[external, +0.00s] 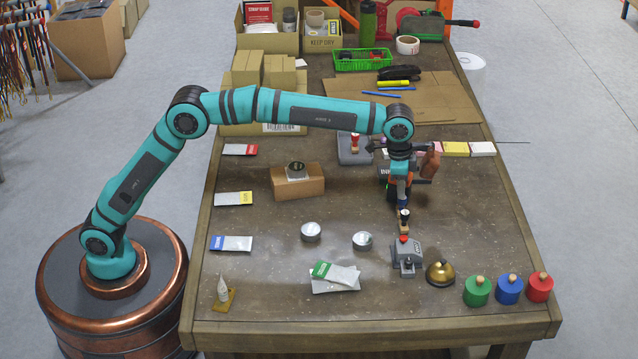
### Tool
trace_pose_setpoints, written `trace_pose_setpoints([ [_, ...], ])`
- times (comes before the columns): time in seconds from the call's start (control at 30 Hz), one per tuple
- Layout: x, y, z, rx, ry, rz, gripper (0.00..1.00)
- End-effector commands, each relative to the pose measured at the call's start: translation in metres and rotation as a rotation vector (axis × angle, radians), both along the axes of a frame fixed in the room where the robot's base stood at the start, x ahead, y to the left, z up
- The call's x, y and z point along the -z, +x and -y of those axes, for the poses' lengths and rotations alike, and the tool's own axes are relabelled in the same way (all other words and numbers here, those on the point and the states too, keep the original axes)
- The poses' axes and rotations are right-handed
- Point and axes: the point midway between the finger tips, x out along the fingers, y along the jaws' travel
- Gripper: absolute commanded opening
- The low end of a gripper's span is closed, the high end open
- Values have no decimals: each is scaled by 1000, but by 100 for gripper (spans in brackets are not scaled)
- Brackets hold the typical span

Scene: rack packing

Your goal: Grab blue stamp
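My gripper (402,198) points down over the right middle of the table, with blue and orange parts around it. Its fingers are too small to tell whether they are open or shut. A small stamp-like piece with a dark top and wooden lower part (404,222) is directly below it; I cannot tell whether they touch or what colour its face is. A blue round piece with a wooden knob (509,289) stands at the front right corner, well away from my gripper. A red-topped stamp (355,144) stands on a grey tray (346,156) behind the arm.
Green (477,291) and red (540,288) knobbed pieces flank the blue one. A brass bell (440,273) and a grey device with a red button (407,255) are nearby. Two round tins (311,232) and packets (335,275) lie left. A cardboard box (298,187) stands mid-table.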

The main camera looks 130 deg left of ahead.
Motion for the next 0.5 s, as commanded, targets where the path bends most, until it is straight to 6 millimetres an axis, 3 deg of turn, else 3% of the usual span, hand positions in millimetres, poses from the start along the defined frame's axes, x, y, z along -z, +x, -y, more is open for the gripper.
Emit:
trace_pose_setpoints([
  [0.5, 50, 6, -2, -1, 1, 0, 31],
])
